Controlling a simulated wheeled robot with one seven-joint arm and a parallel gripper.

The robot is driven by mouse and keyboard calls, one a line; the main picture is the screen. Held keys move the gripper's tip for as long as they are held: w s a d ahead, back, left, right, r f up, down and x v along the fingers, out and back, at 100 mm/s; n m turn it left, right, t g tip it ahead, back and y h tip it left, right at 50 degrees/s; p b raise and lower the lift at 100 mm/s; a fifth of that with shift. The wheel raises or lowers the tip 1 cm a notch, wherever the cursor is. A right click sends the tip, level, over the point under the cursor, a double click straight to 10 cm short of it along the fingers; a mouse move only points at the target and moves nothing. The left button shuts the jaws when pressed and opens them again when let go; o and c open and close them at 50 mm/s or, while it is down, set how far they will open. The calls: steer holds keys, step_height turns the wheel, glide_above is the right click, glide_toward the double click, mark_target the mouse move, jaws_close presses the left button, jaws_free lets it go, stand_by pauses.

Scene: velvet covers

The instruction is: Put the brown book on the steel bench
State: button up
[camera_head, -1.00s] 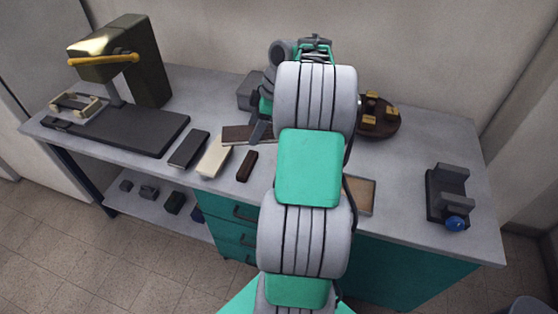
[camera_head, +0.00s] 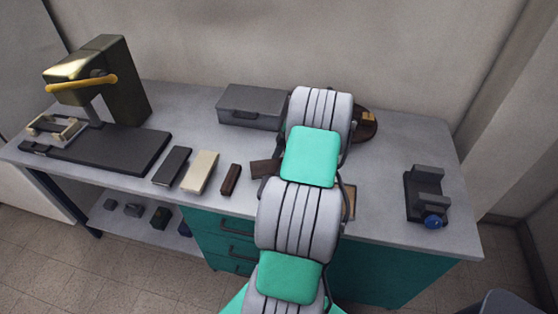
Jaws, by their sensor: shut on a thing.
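The brown book (camera_head: 261,169) shows as a dark brown flat piece at the left side of my arm, its right part hidden. My gripper (camera_head: 267,184) is mostly hidden behind my own arm; only a dark bit shows by the book. It is shut on the book. I cannot tell whether the book touches the surface below. The long bench (camera_head: 390,160) has a grey top and teal drawers; no other bench shows. A smaller dark brown block (camera_head: 231,179) lies just left of the book.
A cream book (camera_head: 200,172) and a dark grey one (camera_head: 172,166) lie further left, by a press (camera_head: 110,90). A grey box (camera_head: 250,106) stands behind. A round brown tray (camera_head: 366,124) and a black holder with blue knob (camera_head: 424,195) are right.

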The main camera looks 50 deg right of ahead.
steer(key=shift+f, duration=0.1)
steer(key=o, duration=1.2)
